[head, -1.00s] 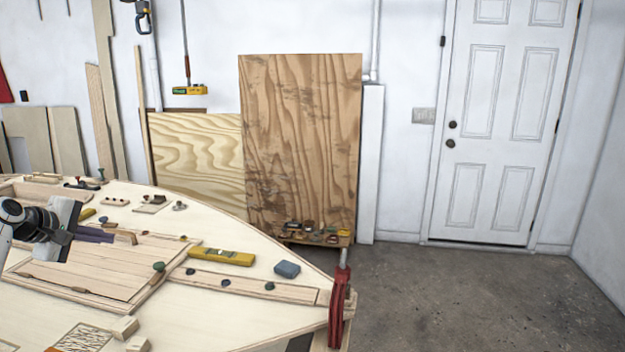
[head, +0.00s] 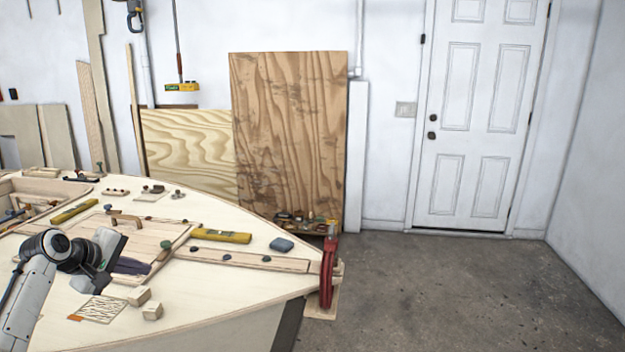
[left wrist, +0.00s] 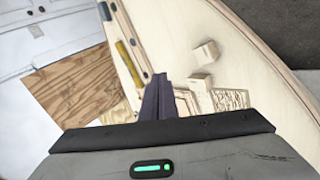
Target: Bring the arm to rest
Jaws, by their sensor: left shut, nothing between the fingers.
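My left arm comes in from the left in the head view. My left gripper (head: 131,266) is over the plywood deck (head: 215,312), near the hatch panel. Its dark fingers are together with nothing between them. In the left wrist view the shut fingers (left wrist: 158,97) point out over the deck. My right gripper is not in view.
A red clamp (head: 327,270) grips the deck's tip. The concrete floor (head: 440,290) at right is clear.

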